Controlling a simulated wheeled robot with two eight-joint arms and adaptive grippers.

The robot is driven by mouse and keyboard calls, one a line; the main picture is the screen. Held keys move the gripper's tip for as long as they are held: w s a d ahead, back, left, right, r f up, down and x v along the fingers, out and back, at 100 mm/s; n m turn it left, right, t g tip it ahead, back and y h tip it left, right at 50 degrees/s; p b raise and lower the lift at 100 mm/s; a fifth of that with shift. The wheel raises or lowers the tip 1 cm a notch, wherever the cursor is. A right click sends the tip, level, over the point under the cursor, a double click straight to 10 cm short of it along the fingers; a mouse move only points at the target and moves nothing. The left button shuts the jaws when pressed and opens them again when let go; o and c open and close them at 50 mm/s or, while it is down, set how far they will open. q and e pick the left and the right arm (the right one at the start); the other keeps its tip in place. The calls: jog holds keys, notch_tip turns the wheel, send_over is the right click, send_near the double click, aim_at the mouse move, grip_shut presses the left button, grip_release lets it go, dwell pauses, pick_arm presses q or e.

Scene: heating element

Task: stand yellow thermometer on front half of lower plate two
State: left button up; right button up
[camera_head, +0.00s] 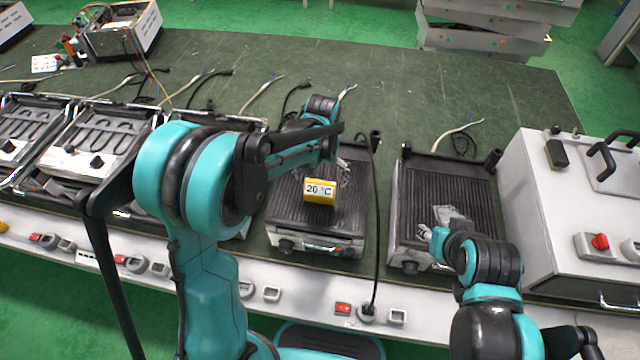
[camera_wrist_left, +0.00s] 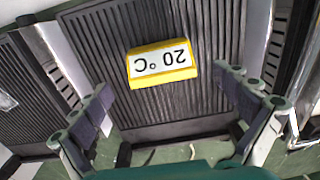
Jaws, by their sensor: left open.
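The yellow thermometer (camera_head: 319,193) with a white "20 °C" face is on a dark ribbed lower plate (camera_head: 285,212), around the middle and toward the front edge. It appears upright. In the left wrist view the thermometer (camera_wrist_left: 162,64) shows upside down on the ribbed plate (camera_wrist_left: 105,52). My left gripper (camera_head: 342,174) is open behind the thermometer and apart from it; its two fingers (camera_wrist_left: 165,112) show empty in the wrist view. My right gripper (camera_head: 447,218) is over the ribbed plate to the right; its fingers are too small to read.
Another ribbed plate (camera_head: 408,205) stands to the right, beside a white box (camera_head: 545,205) with a red knob. Units with exposed heating elements (camera_head: 85,128) stand at the left. A black cable (camera_head: 374,240) runs between the two ribbed plates. The green bench top (camera_head: 420,95) behind is mostly clear.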

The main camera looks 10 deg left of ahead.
aim_at(320, 188)
pick_arm(q)
notch_tip(320, 188, up, 5)
jog(key=shift+f+p, duration=0.1)
jog(key=shift+p, duration=0.5)
jog(key=s+a+r+t, duration=0.3)
jog(key=s+r, duration=0.1)
jog(key=s, duration=0.5)
jog(key=s+a+r+t, duration=0.4)
jog(key=s, duration=0.4)
jog(key=shift+s+r, duration=0.25)
jog(key=shift+s, duration=0.15)
jog(key=shift+a+f, duration=0.1)
